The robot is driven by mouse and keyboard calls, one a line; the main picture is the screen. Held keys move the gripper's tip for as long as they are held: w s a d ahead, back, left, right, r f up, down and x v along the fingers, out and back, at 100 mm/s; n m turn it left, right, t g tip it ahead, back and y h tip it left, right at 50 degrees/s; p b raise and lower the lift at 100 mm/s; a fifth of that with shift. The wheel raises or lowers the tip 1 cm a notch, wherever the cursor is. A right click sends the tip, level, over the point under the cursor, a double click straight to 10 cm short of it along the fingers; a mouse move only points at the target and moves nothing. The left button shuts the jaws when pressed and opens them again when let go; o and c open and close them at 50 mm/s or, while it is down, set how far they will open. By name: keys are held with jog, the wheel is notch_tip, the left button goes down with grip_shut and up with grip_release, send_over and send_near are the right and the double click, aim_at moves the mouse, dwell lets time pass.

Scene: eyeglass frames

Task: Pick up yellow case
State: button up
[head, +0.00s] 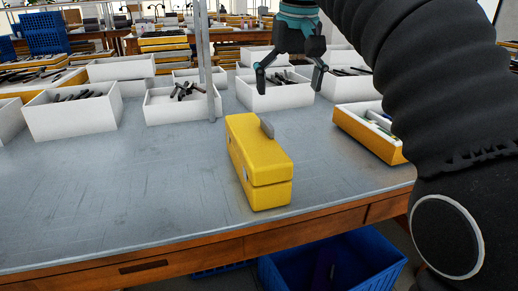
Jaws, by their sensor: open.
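The yellow case (262,180) stands on the grey tabletop near the table's front edge, right of the middle in the head view. The gripper is apart from the case, in front of a white bin in the picture.
White bins (70,118) with dark frames line the back of the table (110,200). A thin metal post (204,60) rises behind the case. A yellow tray (370,135) stands at the right, beside my arm. A blue crate (335,265) is below the front edge. The left tabletop is clear.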

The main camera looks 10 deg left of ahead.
jog(key=r+n, duration=0.1)
send_over(253, 134)
jog(key=d, duration=0.2)
jog(key=shift+g, duration=0.3)
jog(key=f, duration=0.2)
jog(key=a+f+b, duration=0.1)
jog(key=f, duration=0.5)
jog(key=shift+a+b, duration=0.25)
jog(key=shift+b, duration=0.15)
jog(key=f+b, duration=0.1)
jog(key=f, duration=0.3)
jog(key=shift+a+b, duration=0.2)
jog(key=shift+b, duration=0.15)
jog(key=shift+f, duration=0.6)
jog(key=c, duration=1.2)
